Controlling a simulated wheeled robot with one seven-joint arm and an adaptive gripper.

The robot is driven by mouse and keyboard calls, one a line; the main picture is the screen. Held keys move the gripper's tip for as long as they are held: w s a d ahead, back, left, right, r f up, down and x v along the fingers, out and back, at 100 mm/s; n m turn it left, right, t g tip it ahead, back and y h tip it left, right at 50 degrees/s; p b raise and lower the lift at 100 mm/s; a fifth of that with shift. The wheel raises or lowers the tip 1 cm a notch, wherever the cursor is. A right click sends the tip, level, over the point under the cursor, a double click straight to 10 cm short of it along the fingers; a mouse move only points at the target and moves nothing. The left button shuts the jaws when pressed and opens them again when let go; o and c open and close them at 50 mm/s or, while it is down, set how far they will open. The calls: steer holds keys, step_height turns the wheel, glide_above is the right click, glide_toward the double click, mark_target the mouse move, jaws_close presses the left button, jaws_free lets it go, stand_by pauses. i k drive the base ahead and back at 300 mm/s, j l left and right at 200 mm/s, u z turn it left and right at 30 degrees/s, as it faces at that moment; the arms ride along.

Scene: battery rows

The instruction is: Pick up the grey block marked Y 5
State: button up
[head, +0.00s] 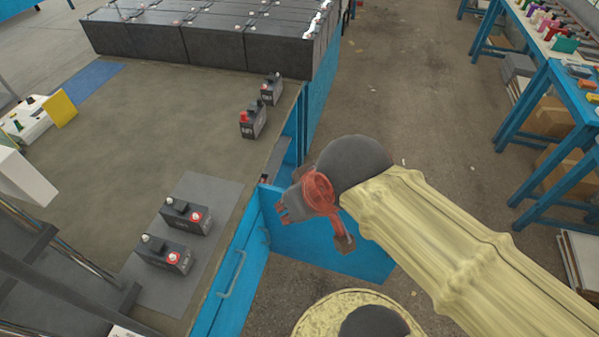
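Several small dark grey battery-like blocks stand on the bench, and I cannot read a Y 5 mark on any of them. Two stand near the bench's right edge, a farther block (271,90) and a nearer block (252,121). Two more stand on a grey mat (215,242), an upper block (186,217) and a lower block (165,255). My gripper (314,229), with red and dark parts, is right of the bench over the blue drawer area. Its fingers look spread apart with nothing between them. It is apart from every block.
A packed row of large dark batteries (210,45) fills the bench's far end. A blue panel (325,240) juts out below my gripper. A yellow-and-white device (60,109) stands at left. The middle of the bench is clear. Blue tables (562,90) stand across the aisle.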

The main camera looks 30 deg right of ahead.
mark_target(251, 129)
steer(key=i+z, duration=0.15)
steer(key=i, duration=0.7)
steer(key=z, duration=1.6)
